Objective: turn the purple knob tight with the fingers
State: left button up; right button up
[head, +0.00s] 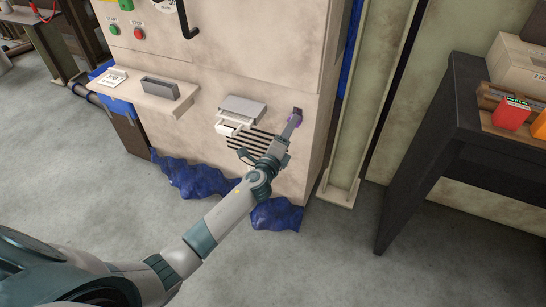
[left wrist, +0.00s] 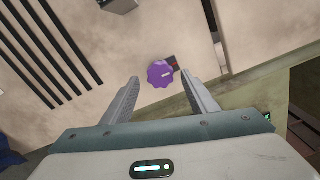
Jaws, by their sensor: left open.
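The purple knob (left wrist: 160,74) is scalloped, with a pale mark on its face, and sits on the beige machine panel. My left gripper (left wrist: 162,84) is open in the left wrist view, with one finger on each side of the knob in the picture. The knob appears slightly beyond the fingertips; I cannot tell whether they touch it. In the head view, my left gripper (head: 296,114) reaches the lower right of the panel and hides most of the knob (head: 291,119). My right gripper is in neither view.
Dark vent slots (head: 252,145) and a small grey-white box (head: 241,110) are left of the knob. A shelf (head: 148,97) juts out farther left. Blue crumpled sheeting (head: 190,180) lies at the machine's foot. A dark table (head: 462,125) stands right. Grey floor is open in front.

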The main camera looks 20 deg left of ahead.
pick_arm(q)
jog(key=s, duration=1.5)
jog(key=shift+s+a, duration=0.15)
jog(key=shift+a, duration=0.05)
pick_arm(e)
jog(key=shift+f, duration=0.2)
pick_arm(q)
jog(key=s+f+n+g+p, duration=0.45)
jog(key=s+f+n, duration=0.35)
jog(key=f, duration=0.6)
jog(key=s+f+n+g+p, duration=0.3)
jog(key=s+f+n+g, duration=0.2)
jog(key=s+f, duration=0.7)
jog(key=s+d+f+n+g+p, duration=0.2)
jog(key=s+f+n, duration=0.4)
jog(key=s+f, duration=0.4)
jog(key=shift+s+d+n+g+h, duration=0.3)
jog(key=shift+s+d+g, duration=0.25)
jog(key=shift+s+d, duration=0.3)
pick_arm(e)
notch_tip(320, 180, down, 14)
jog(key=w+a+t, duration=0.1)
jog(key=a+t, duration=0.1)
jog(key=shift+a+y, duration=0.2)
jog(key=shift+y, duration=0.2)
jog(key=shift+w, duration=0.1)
